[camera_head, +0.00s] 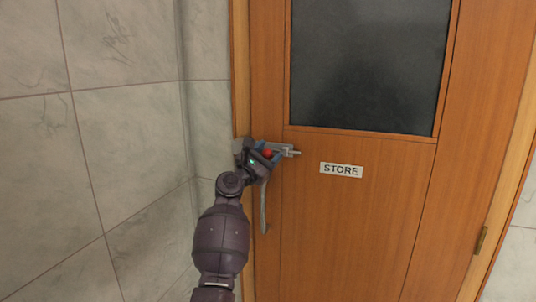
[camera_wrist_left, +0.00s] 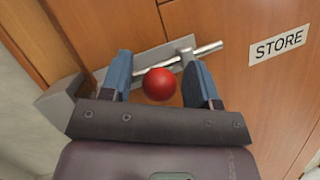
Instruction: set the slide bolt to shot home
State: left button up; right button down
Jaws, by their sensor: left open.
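The slide bolt (camera_wrist_left: 209,49) is a silver rod on a grey plate fixed to the wooden door. Its red ball knob (camera_wrist_left: 160,84) lies between the two blue-tipped fingers of my left gripper (camera_wrist_left: 160,80), with gaps visible on both sides. The left gripper is open. In the head view the left gripper (camera_head: 268,152) is at the door's left edge, over the knob (camera_head: 267,153), and the rod's end (camera_head: 293,153) sticks out to its right. A grey block (camera_wrist_left: 58,110) stands at the plate's left end, by the frame. The gripper partly hides the bolt. My right gripper is not in view.
The wooden door (camera_head: 340,220) has a dark glass pane (camera_head: 365,65) and a STORE sign (camera_head: 341,170) right of the bolt. A door handle (camera_head: 263,205) hangs below the gripper. A tiled wall (camera_head: 125,130) stands close on the left.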

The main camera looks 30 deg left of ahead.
pick_arm(q)
grip_shut()
jog(key=shift+s+a, duration=0.25)
jog(key=shift+a, duration=0.7)
jog(key=shift+s+a, duration=0.25)
jog(key=shift+a, duration=0.65)
jog(key=shift+c, duration=2.3)
grip_release()
jog(key=o, duration=0.5)
jog(key=shift+a, duration=0.15)
jog(key=shift+c, duration=0.2)
jog(key=shift+s+f, duration=0.1)
jog(key=d+v, duration=0.1)
jog(key=v, duration=0.9)
jog(key=shift+s+a, duration=0.25)
jog(key=shift+a, duration=0.25)
